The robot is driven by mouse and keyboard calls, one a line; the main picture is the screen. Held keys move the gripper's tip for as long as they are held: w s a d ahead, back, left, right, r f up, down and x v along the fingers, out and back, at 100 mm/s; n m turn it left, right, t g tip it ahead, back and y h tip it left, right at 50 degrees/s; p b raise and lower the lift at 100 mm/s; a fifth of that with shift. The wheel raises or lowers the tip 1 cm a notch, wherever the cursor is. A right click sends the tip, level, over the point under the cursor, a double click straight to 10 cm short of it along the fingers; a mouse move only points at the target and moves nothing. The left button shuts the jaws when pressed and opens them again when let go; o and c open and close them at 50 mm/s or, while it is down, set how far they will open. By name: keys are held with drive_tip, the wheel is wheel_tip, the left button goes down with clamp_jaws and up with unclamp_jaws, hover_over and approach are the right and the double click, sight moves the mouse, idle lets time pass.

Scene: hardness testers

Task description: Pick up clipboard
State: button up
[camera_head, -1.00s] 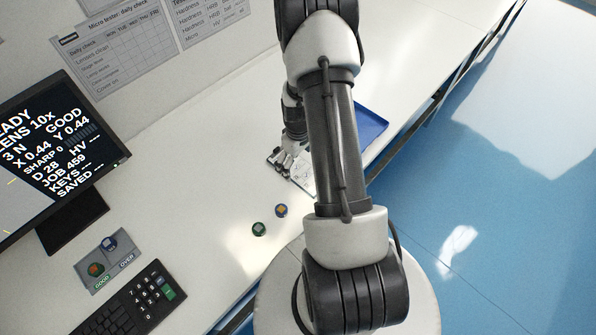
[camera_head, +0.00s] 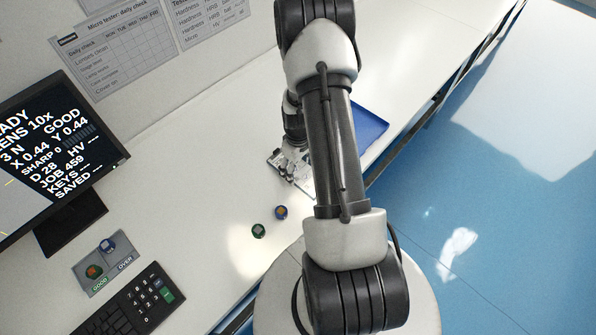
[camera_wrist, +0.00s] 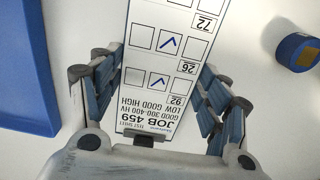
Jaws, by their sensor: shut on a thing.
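The clipboard (camera_wrist: 165,60) holds a white sheet with tick boxes and the words JOB 459, upside down in the wrist view. Its dark clip (camera_wrist: 144,138) is at the near end. My gripper (camera_wrist: 156,75) is shut on the clipboard, with one blue-padded finger along each long side. In the head view my gripper (camera_head: 294,165) is low over the white bench, and the clipboard (camera_head: 303,184) is mostly hidden behind my gripper and arm. I cannot tell whether it is off the bench.
A blue tray (camera_head: 371,125) lies behind my arm, close to the bench edge. A blue round piece (camera_head: 281,212) and a green one (camera_head: 259,231) lie on the bench. A monitor (camera_head: 60,150), a grey sorting plate (camera_head: 122,268) and a keypad (camera_head: 150,290) are at the left.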

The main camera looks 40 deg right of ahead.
drive_tip(key=shift+c, duration=1.3)
